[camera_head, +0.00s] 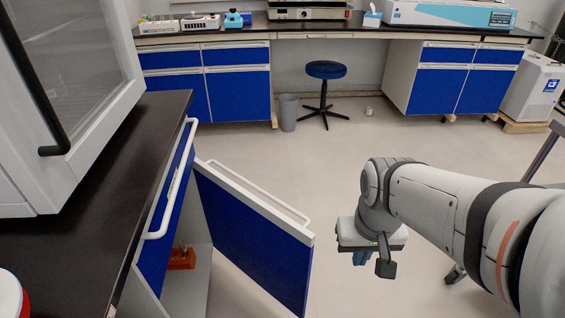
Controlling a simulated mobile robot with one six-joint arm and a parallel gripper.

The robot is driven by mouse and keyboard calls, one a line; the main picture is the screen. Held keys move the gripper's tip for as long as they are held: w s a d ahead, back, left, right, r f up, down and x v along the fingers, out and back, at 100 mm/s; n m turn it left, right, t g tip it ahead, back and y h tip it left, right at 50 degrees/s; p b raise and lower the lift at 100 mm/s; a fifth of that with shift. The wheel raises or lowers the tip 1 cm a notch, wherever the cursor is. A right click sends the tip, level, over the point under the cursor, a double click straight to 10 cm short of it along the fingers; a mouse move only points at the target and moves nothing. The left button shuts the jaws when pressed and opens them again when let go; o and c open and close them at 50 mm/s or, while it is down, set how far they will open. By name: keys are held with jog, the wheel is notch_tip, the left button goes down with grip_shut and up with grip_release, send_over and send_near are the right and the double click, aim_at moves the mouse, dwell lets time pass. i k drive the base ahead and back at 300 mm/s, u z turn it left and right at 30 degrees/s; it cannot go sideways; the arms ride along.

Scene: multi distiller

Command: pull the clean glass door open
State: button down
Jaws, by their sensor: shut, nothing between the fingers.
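A white-framed glass door (85,55) is at the upper left, on the white cabinet that stands on the black counter. It has a long black bar handle (52,128) and looks shut; its left part is cut off by the picture edge. My gripper (374,264) is right of centre, pointing down over the floor. It is shut and empty, well to the right of the glass door and touching nothing.
A blue lower cabinet door (250,232) with a white handle stands swung open between my gripper and the counter (120,150). An orange object (181,258) is inside that cabinet. A stool (325,78) and grey bin (288,112) are at the back. The middle floor is clear.

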aim_at(255, 238)
jog(key=u, duration=0.2)
jog(key=k, duration=1)
jog(key=u, duration=0.5)
jog(key=i, duration=1)
